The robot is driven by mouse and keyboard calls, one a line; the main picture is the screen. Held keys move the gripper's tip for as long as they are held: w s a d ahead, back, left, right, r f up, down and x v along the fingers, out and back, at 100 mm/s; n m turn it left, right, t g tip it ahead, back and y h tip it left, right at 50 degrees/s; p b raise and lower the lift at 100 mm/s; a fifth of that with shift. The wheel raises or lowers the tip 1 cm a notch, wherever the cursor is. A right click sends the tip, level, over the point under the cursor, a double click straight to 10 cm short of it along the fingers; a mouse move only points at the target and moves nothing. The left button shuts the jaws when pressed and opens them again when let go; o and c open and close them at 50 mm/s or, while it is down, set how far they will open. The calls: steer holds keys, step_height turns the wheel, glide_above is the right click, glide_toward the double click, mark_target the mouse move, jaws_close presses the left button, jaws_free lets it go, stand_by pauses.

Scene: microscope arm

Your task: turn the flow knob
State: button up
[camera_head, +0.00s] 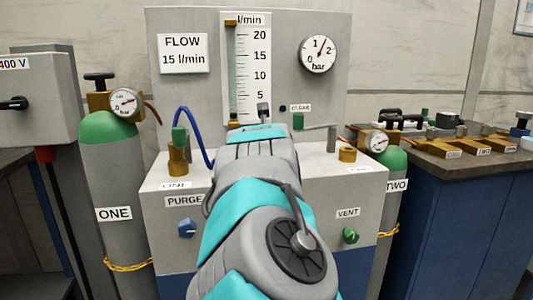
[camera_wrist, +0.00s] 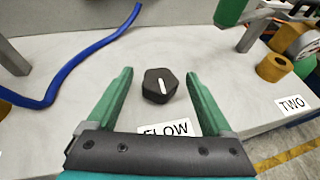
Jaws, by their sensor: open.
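The flow knob (camera_wrist: 159,86) is a black faceted knob with a white pointer line, on the pale grey panel in the wrist view. A FLOW label (camera_wrist: 166,129) lies just below it, partly covered by my gripper. My gripper (camera_wrist: 157,78) is open, with one green finger on each side of the knob and a gap to both. I cannot tell how high the fingers are above the panel. In the head view my arm hides the knob. The flow tube (camera_head: 247,75) has a scale up to 20 l/min, beside a sign (camera_head: 183,54) reading FLOW 15 l/min.
A blue hose (camera_wrist: 75,65) curves across the panel at the left. A brass fitting (camera_wrist: 273,67) stands at the right by the TWO label. The blue PURGE knob (camera_head: 187,229) and green VENT knob (camera_head: 350,235) are on the front face. Gas cylinders (camera_head: 112,180) flank the cabinet.

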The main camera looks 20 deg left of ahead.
steer(key=shift+x, duration=0.85)
jaws_close()
